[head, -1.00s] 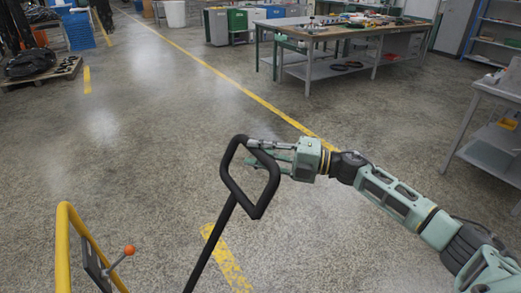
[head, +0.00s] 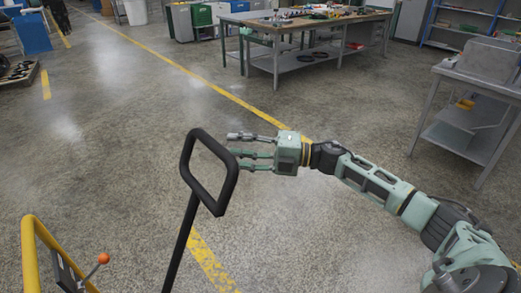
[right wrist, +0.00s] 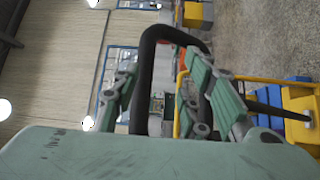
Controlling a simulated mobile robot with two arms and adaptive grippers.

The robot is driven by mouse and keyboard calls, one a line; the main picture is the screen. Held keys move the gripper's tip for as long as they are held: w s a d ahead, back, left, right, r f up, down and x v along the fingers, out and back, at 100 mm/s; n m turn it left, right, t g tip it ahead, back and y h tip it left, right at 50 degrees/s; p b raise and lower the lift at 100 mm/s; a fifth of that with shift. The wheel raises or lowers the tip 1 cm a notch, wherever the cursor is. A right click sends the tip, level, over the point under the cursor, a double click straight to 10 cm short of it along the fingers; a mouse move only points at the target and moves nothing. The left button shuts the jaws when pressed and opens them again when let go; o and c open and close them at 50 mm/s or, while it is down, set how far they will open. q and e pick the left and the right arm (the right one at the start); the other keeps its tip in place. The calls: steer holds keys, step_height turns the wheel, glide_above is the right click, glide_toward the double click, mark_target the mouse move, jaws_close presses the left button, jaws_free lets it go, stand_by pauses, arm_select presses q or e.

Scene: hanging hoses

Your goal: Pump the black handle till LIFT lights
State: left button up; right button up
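The black handle (head: 228,188) is a rounded four-sided loop on a long black shaft that leans up from the bottom of the head view. My right gripper (head: 236,148) is beside the loop's right side, its fingers spread and pointing left toward it. In the right wrist view the black bar (right wrist: 147,85) rises between the spread fingers and bends over to the right. The fingers do not look closed on it; whether any finger touches it I cannot tell. My left gripper is not in view. No LIFT light shows in either view.
A yellow tube frame (head: 29,255) with an orange-knobbed lever (head: 103,259) stands at the lower left. A workbench (head: 300,28) with tools is at the back and a grey table (head: 480,80) at the right. The floor between is clear.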

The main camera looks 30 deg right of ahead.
steer(key=v, duration=0.9)
steer(key=shift+s, duration=0.1)
